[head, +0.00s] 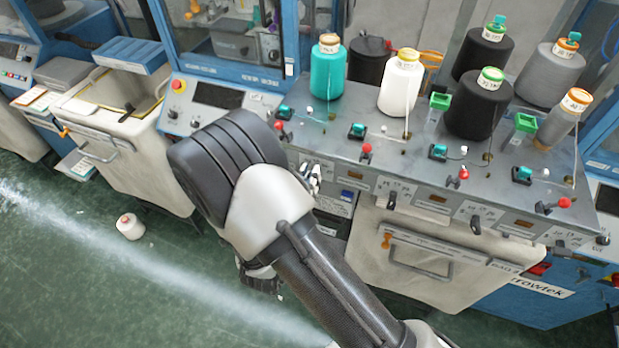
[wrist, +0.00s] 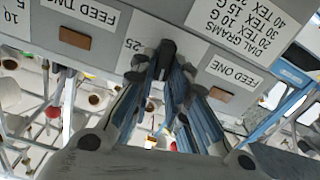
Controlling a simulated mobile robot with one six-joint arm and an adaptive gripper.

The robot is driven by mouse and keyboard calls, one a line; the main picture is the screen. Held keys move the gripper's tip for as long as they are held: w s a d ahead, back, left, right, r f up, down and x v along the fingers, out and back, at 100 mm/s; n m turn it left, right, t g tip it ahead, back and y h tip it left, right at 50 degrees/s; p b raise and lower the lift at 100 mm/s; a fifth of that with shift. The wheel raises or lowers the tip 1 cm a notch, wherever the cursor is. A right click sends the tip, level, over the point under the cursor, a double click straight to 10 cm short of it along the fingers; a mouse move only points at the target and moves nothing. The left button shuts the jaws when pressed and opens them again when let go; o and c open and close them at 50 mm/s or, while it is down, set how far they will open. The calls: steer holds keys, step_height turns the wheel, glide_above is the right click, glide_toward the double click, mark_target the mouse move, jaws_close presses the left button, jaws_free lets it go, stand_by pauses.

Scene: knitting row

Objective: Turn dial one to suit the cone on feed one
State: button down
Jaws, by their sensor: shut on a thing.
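My gripper (wrist: 166,62) is shut on a dark knob, dial one (wrist: 168,48), in the wrist view, which shows the panel upside down. The FEED ONE label (wrist: 232,72) is beside it. A printed 25 shows next to a fingertip; the other marks and the pointer are hidden. In the head view my gripper (head: 312,178) is at the left end of the panel front, mostly hidden behind my arm, and dial one cannot be made out. The teal cone (head: 328,70) stands leftmost on the panel top, above that end. Its label is too small to read.
A DIAL GRAMS chart (wrist: 240,30) is partly cut off. Other dials (head: 392,200) line the panel front to the right. White (head: 400,88) and black (head: 478,105) cones stand on top, near red-knobbed levers. A small cone (head: 130,226) lies on the floor.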

steer(key=n, duration=0.5)
steer(key=shift+w+a+f+n+p, duration=0.1)
steer(key=shift+a+f+n+p, duration=0.05)
steer(key=shift+a+n+p, duration=0.2)
stand_by(0.5)
steer(key=c, duration=1.6)
jaws_free()
steer(key=v, duration=1.2)
steer(key=shift+w, duration=0.1)
